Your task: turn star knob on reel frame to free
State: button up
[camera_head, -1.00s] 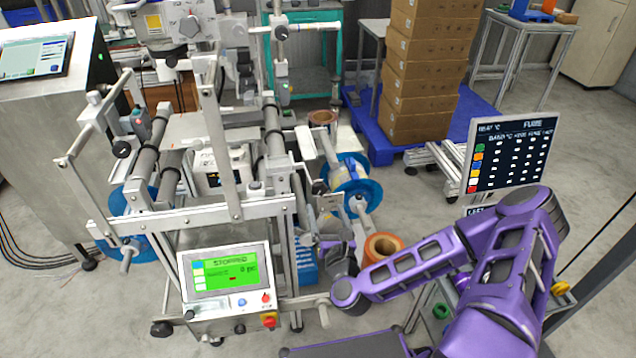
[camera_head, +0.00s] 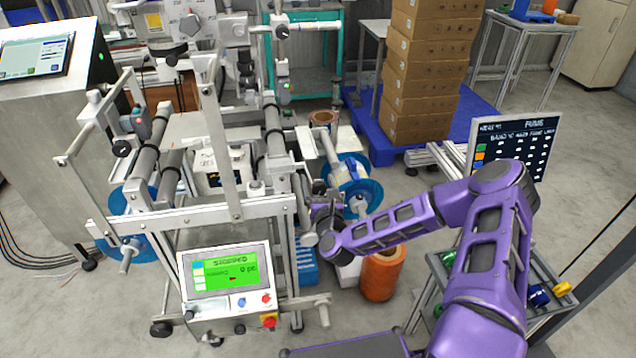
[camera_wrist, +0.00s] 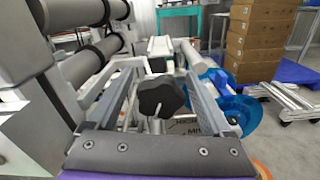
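The star knob (camera_wrist: 160,96) is black and lobed and shows at the centre of the wrist view. It sits in the gap between the two fingers of my gripper (camera_wrist: 158,80), with space visible on both sides. My gripper is open and holds nothing. In the head view my gripper (camera_head: 326,208) is at the right side of the reel frame (camera_head: 262,206), beside the blue reel (camera_head: 360,190). The knob cannot be made out there behind my arm. The blue reel also shows at the right in the wrist view (camera_wrist: 236,112).
A control box with a green screen (camera_head: 228,276) is on the frame's front. An orange roll (camera_head: 381,278) stands on the floor below my forearm. Stacked cartons (camera_head: 425,80) on a blue pallet (camera_head: 372,138) are behind. A small shelf (camera_head: 480,268) is at the right.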

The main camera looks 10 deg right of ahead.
grip_shut()
jog(key=n, duration=0.4)
jog(key=shift+n, duration=0.4)
jog(key=shift+o, duration=0.3)
grip_release()
jog(key=s, duration=1.7)
jog(key=shift+s, duration=0.25)
